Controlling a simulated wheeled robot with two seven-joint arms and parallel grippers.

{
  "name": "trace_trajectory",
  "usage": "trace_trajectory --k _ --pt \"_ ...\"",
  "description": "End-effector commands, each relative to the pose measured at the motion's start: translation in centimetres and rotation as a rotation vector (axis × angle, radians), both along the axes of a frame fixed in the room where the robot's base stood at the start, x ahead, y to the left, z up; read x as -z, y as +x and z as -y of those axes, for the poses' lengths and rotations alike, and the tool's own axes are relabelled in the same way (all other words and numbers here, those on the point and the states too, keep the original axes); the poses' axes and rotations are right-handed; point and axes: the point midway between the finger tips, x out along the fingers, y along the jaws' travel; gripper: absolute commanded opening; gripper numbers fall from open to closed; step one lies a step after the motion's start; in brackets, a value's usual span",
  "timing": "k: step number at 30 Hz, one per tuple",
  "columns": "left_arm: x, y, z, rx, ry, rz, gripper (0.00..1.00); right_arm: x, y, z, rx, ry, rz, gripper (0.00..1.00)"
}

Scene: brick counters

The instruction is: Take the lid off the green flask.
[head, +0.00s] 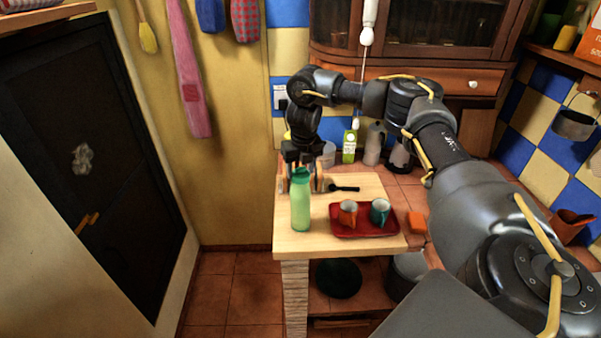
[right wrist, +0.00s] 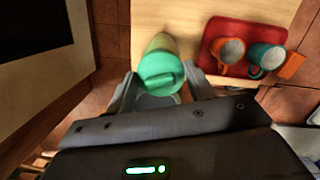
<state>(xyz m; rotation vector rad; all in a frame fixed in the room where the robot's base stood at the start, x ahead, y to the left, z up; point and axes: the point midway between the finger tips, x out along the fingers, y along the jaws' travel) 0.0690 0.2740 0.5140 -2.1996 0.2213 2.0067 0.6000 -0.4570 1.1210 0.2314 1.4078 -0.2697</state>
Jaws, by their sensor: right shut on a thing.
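The green flask (head: 300,211) stands upright near the front left of the wooden counter top. Its darker green lid (head: 300,177) sits on top of it; the lid also shows in the right wrist view (right wrist: 160,70), with the paler flask body (right wrist: 161,42) beyond it. My right gripper (head: 302,184) comes down from behind the flask. Its fingers (right wrist: 161,82) are on either side of the lid and shut on it. The exact contact is partly hidden. My left gripper is in neither view.
A red tray (head: 372,232) with an orange mug (head: 348,213) and a teal mug (head: 380,211) is right of the flask. A black-handled utensil (head: 344,188) lies behind. Bottles (head: 349,147) stand farther back. The counter's front left edge is close.

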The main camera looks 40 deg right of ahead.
Motion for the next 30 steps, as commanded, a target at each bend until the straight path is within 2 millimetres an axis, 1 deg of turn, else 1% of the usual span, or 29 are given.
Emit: trace_trajectory --k 5,8,11,15,20,21,24,30 --pt "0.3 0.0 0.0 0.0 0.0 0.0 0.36 -0.7 0.1 0.0 -0.001 0.0 0.002 0.31" --pt "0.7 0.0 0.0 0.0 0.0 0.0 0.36 -1.6 0.1 0.0 -0.001 -0.001 0.005 0.31" --pt "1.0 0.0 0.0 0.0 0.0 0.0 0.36 -3.0 0.2 0.0 -0.003 -0.002 0.007 0.31" --pt "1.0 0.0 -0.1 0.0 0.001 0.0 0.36 -6.2 -1.5 -1.7 -0.009 -0.002 0.009 0.31" --pt "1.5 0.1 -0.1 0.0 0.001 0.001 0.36 -9.5 -3.7 -3.7 -0.007 -0.003 0.006 0.31" --pt "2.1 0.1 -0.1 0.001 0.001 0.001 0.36 -9.5 -4.6 -4.6 -0.009 -0.002 0.006 0.31" --pt "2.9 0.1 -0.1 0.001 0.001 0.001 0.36 -10.5 -6.3 -6.3 -0.008 -0.002 0.006 0.31" --pt "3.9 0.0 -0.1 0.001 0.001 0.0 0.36 -12.1 -8.7 -8.6 -0.005 -0.002 0.004 0.31"
